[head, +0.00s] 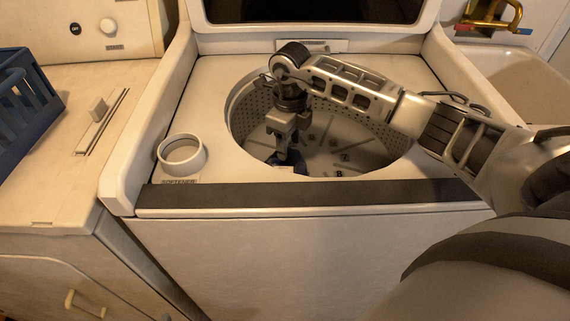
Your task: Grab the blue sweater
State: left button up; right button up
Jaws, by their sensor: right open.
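A top-loading washer drum (350,150) is open in the middle of the head view. A small patch of dark blue cloth, seemingly the blue sweater (299,170), shows at the drum's near side. Most of it is hidden by the opening's front rim and my gripper. My right arm reaches in from the right and bends down into the drum. My right gripper (285,157) points down just above or at the blue cloth. It is open; I cannot tell whether its fingers touch the cloth. My left gripper is out of view.
The washer's round rim surrounds my right gripper closely. A softener cup (181,155) stands on the washer top at left. A blue basket (22,105) sits on the neighbouring machine (75,185). The raised lid (315,12) is behind, and a sink (525,85) is at right.

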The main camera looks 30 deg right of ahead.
grip_shut()
